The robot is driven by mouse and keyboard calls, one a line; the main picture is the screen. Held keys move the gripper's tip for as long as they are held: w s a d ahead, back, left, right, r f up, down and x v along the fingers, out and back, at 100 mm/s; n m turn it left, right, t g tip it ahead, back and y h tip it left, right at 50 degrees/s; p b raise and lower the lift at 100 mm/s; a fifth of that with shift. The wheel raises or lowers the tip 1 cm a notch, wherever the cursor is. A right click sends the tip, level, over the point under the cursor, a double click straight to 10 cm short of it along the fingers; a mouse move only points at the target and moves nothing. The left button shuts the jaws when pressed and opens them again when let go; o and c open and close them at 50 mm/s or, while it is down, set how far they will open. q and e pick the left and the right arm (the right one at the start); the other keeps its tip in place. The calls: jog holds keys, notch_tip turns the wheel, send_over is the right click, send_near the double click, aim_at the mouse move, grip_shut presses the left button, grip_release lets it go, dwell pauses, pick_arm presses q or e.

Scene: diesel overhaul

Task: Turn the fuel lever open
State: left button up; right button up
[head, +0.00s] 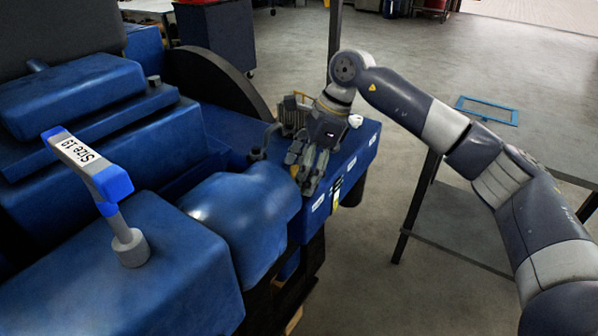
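My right gripper (303,168) points down at the far end of the blue engine (225,205), by its right edge. Its fingers look close together, but I cannot tell whether they are open or shut, or touching anything. I cannot make out the fuel lever for certain; the gripper may cover it. A small dark upright part (257,154) stands just left of the gripper. My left gripper is not in view.
A small metal-coloured part (292,112) is behind my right gripper. A grey-topped table (490,130) stands at right, with a blue frame (487,110) on it.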

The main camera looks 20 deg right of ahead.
jog(key=n+g, duration=0.1)
jog(key=n, duration=0.3)
jog(key=shift+w+d+n+g, duration=0.2)
jog(key=shift+n+g, duration=0.1)
jog(key=shift+g, duration=0.1)
jog(key=shift+w+d+n+g+h+p, duration=0.15)
jog(key=shift+n+g+h+p, duration=0.25)
jog(key=shift+n, duration=0.9)
jog(key=shift+w+d+n+g+h+p, duration=0.15)
jog(key=shift+n+g, duration=0.35)
jog(key=shift+n, duration=0.8)
jog(key=shift+a, duration=0.1)
jog(key=o, duration=1.1)
jog(key=shift+c, duration=0.2)
jog(key=shift+r, duration=0.2)
jog(key=v, duration=0.7)
